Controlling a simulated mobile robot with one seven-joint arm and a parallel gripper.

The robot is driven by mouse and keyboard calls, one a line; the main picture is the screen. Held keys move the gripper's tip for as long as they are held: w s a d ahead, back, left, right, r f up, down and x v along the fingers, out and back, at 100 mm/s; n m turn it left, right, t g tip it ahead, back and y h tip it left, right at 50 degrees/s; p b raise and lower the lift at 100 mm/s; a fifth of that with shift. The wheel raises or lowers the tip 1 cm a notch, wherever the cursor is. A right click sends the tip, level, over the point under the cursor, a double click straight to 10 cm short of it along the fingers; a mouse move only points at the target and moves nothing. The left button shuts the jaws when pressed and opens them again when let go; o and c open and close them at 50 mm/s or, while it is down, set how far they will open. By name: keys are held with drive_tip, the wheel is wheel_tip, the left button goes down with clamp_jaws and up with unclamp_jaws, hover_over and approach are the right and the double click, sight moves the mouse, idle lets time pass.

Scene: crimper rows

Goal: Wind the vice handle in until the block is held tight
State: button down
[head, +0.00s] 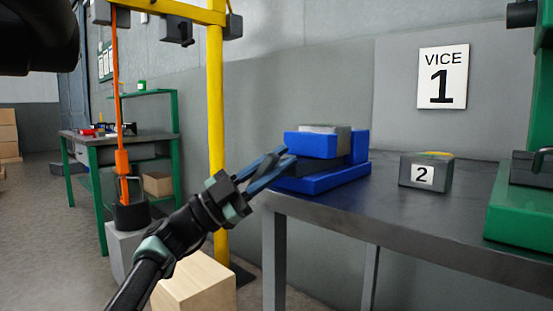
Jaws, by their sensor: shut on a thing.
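Whether both jaws touch the block cannot be told from this angle. My gripper (276,168) reaches in from the lower left, its blue fingers at the vice's front end. It is shut on the vice handle, which is mostly hidden by the fingers.
A grey box labelled 2 (425,171) stands right of the vice, with a green machine base (515,205) farther right. A wooden crate (195,285) is on the floor below.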

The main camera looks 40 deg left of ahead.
drive_tip(key=shift+d, duration=0.1)
idle(0.3)
drive_tip(key=c, duration=0.8)
unclamp_jaws()
drive_tip(key=b+v, duration=0.1)
drive_tip(key=v, duration=1.2)
